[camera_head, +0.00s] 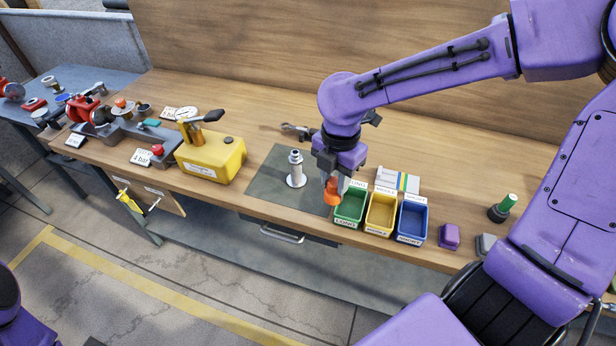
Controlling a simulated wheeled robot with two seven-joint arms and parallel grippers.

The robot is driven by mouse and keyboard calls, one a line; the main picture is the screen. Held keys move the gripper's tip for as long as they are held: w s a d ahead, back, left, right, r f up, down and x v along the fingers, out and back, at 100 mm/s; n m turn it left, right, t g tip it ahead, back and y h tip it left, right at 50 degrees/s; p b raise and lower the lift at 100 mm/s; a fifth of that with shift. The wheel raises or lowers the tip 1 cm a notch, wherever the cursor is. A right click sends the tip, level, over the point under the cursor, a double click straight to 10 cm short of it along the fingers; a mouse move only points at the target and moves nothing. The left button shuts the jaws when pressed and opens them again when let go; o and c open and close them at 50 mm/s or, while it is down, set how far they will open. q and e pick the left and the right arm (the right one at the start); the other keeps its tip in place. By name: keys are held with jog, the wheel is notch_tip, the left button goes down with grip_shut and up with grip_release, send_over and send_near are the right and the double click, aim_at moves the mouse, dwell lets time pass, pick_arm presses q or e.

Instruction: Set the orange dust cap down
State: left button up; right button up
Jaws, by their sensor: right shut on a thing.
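The orange dust cap (332,191) is held in my right gripper (335,180), which is shut on it. It hangs over the right edge of the dark grey mat (263,190), just left of the green bin. I cannot tell whether the cap touches anything below. A silver upright fitting (296,168) with a round base stands on the mat, left of the gripper. My left gripper is not in view; only a purple part of mine shows at the lower left.
Green (349,222), yellow (379,229) and blue (411,238) bins stand right of the mat. A yellow box (212,160) with a dark lever is to its left. A wrench (296,130) lies behind it. The mat's left part is clear.

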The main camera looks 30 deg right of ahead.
jog(key=shift+w+d+f+b, duration=0.15)
jog(key=shift+w+f+b, duration=0.2)
jog(key=shift+f+b, duration=0.15)
jog(key=shift+w+d+f+b, duration=0.15)
jog(key=shift+w+f+b, duration=0.25)
jog(key=shift+f, duration=0.2)
jog(key=w+d+f, duration=0.1)
jog(key=w+f, duration=0.2)
jog(key=w+f+p, duration=0.1)
jog(key=w+f, duration=0.2)
jog(key=w+d+f+p, duration=0.1)
jog(key=w+f, duration=0.2)
jog(key=shift+w+d+f, duration=0.3)
jog(key=shift+d, duration=0.05)
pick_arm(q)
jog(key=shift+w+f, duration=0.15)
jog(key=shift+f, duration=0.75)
pick_arm(e)
jog(key=shift+f, duration=0.15)
jog(key=o, duration=1.1)
jog(key=shift+f, duration=0.15)
